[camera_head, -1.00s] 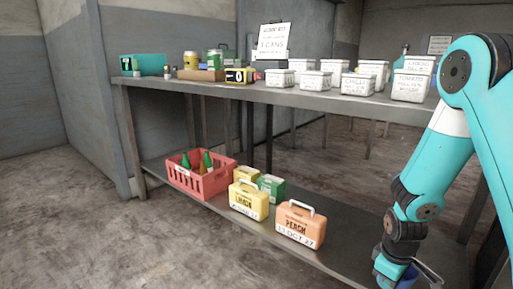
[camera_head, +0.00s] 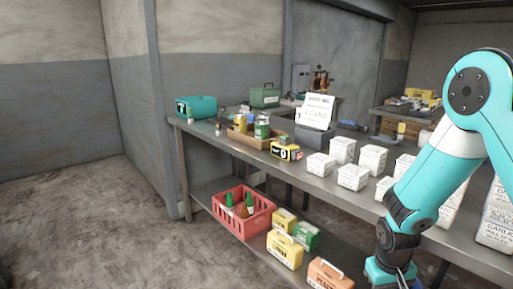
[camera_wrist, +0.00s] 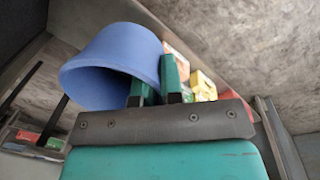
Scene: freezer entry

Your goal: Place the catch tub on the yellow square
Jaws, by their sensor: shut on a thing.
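No yellow square is visible in either view.
A long metal bench (camera_head: 290,171) crosses the head view with white tubs, a sign (camera_head: 316,111) and a teal bin (camera_head: 196,107). Its lower shelf holds a red crate (camera_head: 243,216) and lunch-box-like cases. The floor at left is clear.

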